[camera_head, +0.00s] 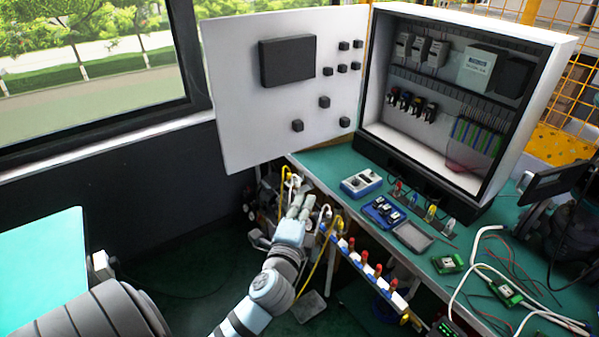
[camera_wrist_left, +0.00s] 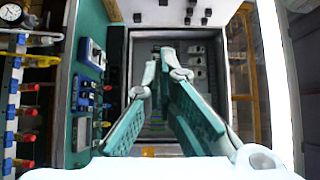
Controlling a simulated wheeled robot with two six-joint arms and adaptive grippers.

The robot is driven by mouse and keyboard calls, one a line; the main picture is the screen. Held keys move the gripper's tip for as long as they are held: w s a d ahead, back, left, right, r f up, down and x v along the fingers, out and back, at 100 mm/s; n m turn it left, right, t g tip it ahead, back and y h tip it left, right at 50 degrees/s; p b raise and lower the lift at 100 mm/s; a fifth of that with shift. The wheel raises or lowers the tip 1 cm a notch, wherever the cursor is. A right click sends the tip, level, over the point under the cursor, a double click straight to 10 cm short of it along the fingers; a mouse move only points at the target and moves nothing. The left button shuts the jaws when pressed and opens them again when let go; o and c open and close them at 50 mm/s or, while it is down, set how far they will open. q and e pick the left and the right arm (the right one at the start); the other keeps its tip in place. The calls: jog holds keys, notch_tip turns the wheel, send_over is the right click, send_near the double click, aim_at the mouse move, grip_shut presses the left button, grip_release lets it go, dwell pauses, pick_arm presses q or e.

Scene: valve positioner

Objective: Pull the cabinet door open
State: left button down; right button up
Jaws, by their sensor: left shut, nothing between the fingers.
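The cabinet (camera_head: 470,75) stands on the green workbench with its front open. Its white door (camera_head: 235,75) is swung wide out to the left, its inner face with a black box and several small black blocks in sight. My left gripper (camera_head: 300,203) is below the door's lower edge, in front of the bench, apart from the door and the cabinet. In the left wrist view its green-padded fingers (camera_wrist_left: 165,58) are shut and empty, pointing toward the cabinet interior (camera_wrist_left: 200,75). My right gripper is in neither view.
The green bench (camera_head: 340,170) holds blue trays (camera_head: 383,212), circuit boards (camera_head: 447,264) and white cables. A rail with red-capped fittings (camera_head: 365,268) runs along its front edge, close to my left arm. A window wall stands at the left.

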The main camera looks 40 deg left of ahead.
pick_arm(q)
jog(key=w+a, duration=0.8)
jog(key=shift+w, duration=0.2)
